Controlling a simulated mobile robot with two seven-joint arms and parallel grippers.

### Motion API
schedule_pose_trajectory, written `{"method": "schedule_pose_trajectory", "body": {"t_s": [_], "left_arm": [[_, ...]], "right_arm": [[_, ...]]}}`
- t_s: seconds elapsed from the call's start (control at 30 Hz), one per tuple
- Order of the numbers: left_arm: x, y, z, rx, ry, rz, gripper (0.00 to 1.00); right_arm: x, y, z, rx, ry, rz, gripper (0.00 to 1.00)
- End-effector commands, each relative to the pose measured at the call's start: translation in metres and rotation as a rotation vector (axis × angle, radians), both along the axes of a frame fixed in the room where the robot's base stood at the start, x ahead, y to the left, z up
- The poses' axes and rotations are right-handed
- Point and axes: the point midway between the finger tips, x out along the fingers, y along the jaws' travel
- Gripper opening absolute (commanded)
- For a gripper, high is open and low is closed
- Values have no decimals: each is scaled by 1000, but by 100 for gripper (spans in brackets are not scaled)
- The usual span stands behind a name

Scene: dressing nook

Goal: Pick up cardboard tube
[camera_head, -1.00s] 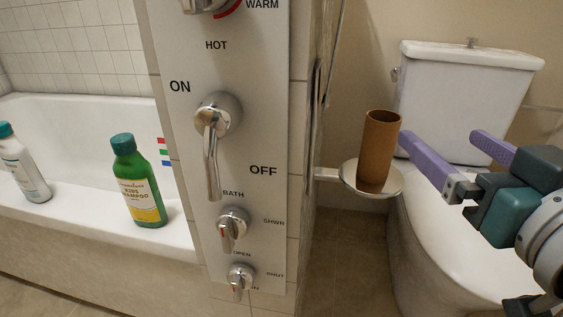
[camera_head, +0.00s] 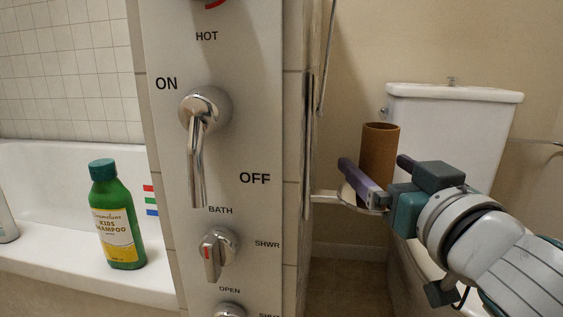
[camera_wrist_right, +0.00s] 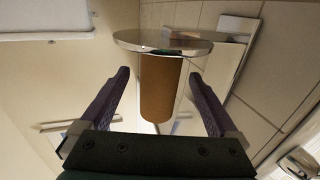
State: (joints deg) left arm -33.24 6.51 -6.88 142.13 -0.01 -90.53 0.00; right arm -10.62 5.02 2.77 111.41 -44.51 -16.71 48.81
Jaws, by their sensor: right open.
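The brown cardboard tube (camera_head: 378,155) stands upright on a small round metal dish (camera_head: 330,196) fixed to the side of the control panel. My right gripper (camera_head: 374,163) is open, its purple fingers pointing at the tube from the front right, one finger to each side of it in the picture. In the right wrist view, which looks inverted, the tube (camera_wrist_right: 160,88) shows between the two spread fingers (camera_wrist_right: 159,76) with gaps on both sides. The dish (camera_wrist_right: 150,42) lies just beyond the fingertips. The lower part of the tube is hidden behind the gripper in the head view. My left gripper is not seen.
A white panel (camera_head: 262,120) with metal levers stands left of the dish. A white toilet (camera_head: 450,115) is behind the tube. A green shampoo bottle (camera_head: 117,220) stands on the bathtub rim (camera_head: 70,275) at left.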

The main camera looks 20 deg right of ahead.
Motion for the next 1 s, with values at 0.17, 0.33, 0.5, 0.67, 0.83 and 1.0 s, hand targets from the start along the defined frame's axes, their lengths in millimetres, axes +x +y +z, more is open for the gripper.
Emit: {"method": "schedule_pose_trajectory", "body": {"t_s": [0.17, 0.33, 0.5, 0.67, 0.83, 1.0], "left_arm": [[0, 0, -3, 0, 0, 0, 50], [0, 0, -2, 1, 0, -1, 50], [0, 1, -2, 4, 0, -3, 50], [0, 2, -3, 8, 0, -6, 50], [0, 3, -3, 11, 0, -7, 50], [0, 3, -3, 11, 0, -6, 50]], "right_arm": [[15, -4, 0, -1, 1, 0, 96], [16, -4, 0, 0, 2, 0, 96], [15, -4, 0, 0, 2, 0, 82], [15, -4, 0, 0, 2, 1, 64], [15, -4, 0, 0, 2, 1, 45], [15, -4, 0, 0, 2, 1, 26]]}}
